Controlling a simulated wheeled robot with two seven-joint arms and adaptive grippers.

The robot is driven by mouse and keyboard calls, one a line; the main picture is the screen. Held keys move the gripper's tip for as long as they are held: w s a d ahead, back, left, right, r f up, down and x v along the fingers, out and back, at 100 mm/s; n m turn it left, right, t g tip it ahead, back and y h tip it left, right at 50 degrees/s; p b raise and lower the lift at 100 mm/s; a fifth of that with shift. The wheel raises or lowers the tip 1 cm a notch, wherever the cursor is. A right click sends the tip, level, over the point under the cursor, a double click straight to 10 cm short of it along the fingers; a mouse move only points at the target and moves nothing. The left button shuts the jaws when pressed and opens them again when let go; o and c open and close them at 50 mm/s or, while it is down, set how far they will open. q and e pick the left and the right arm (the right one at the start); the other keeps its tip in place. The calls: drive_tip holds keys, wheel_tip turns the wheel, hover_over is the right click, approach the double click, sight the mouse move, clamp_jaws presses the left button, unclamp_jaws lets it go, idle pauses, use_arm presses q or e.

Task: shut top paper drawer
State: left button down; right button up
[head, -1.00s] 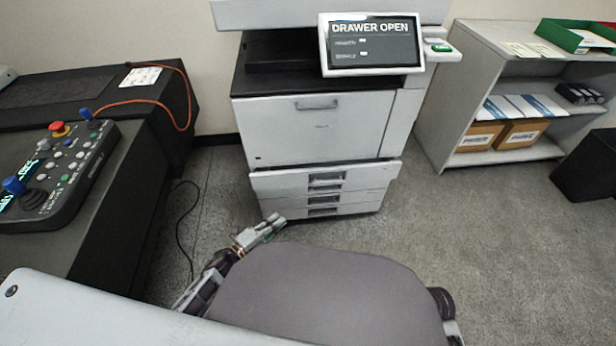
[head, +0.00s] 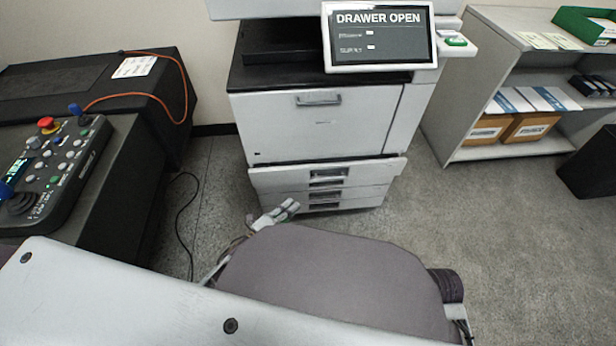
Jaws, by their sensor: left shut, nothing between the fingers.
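The white printer (head: 310,125) stands ahead in the head view, and its screen (head: 379,36) reads "DRAWER OPEN". The top paper drawer (head: 283,180) is the upper of the stacked drawers below the large front panel. It juts out a little past the drawers under it. My left gripper (head: 280,211) is shut and empty, low in front of the left part of the drawer stack. I cannot tell whether it touches the drawers.
A control console (head: 55,170) with knobs and a joystick sits on a dark bench at left. A black cable (head: 180,215) lies on the floor beside it. A grey shelf unit (head: 436,120) with boxes stands right of the printer, near a black bin (head: 590,165).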

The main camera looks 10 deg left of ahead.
use_arm(q)
drive_tip(key=shift+w+a+f+m, duration=0.1)
drive_tip(key=shift+w+a+m, duration=0.1)
drive_tip(key=shift+m, duration=0.4)
use_arm(e)
drive_tip(key=shift+s+d+f, duration=0.15)
drive_tip(key=shift+s+f, duration=0.1)
drive_tip(key=shift+s, duration=0.2)
use_arm(q)
drive_tip(key=b, duration=0.3)
approach(317, 169)
drive_tip(key=d, duration=0.3)
drive_tip(key=w, duration=0.2)
drive_tip(key=w+a+b, duration=0.1)
drive_tip(key=shift+w+f, duration=0.1)
drive_tip(key=shift+w, duration=0.3)
use_arm(e)
wheel_tip(317, 169, down, 9)
drive_tip(key=a+t+y, duration=0.1)
drive_tip(key=a, duration=0.1)
drive_tip(key=shift+w+f+m, duration=0.2)
drive_tip(key=shift+w+m, duration=0.1)
drive_tip(key=shift+m, duration=0.1)
